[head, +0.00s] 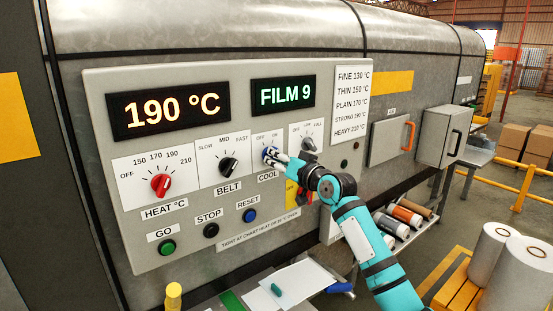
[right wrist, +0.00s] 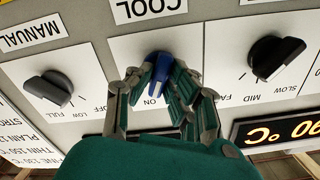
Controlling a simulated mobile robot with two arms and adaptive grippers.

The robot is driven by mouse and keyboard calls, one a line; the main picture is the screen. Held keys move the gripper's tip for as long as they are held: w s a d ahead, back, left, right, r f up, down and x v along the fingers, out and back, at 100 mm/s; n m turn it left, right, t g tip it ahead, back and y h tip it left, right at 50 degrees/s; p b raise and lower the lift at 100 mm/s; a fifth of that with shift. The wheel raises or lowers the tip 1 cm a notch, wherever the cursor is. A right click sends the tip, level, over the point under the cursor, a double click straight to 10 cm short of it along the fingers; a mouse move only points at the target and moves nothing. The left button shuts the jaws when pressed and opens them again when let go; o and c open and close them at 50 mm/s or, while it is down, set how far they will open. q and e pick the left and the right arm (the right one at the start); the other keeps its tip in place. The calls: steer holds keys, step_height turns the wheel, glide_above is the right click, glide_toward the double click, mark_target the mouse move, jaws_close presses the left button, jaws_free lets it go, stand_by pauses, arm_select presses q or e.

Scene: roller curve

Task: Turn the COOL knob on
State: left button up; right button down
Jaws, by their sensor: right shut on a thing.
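The blue COOL knob (head: 267,153) sits on the control panel (head: 215,85), above its COOL label and below the OFF and ON marks. My right gripper (head: 273,157) reaches it from the right and is shut on it. In the right wrist view, which is upside down, the fingers (right wrist: 163,82) hold both sides of the blue knob (right wrist: 157,68). Its ON mark shows just below it there; the OFF mark is hidden by a finger. I cannot tell surely where the knob points. My left gripper is not in view.
The black BELT knob (head: 228,165) is close on the left and the black MANUAL knob (head: 308,145) close on the right. The red HEAT knob (head: 160,184) is farther left. Below are the GO, STOP and RESET buttons (head: 249,215). A shelf with papers (head: 290,282) lies under the panel.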

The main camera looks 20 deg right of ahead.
steer(key=shift+f, duration=0.1)
steer(key=c, duration=1.3)
jaws_free()
steer(key=shift+s, duration=0.1)
steer(key=v, duration=1.1)
steer(key=shift+s+d, duration=0.15)
steer(key=shift+s, duration=0.25)
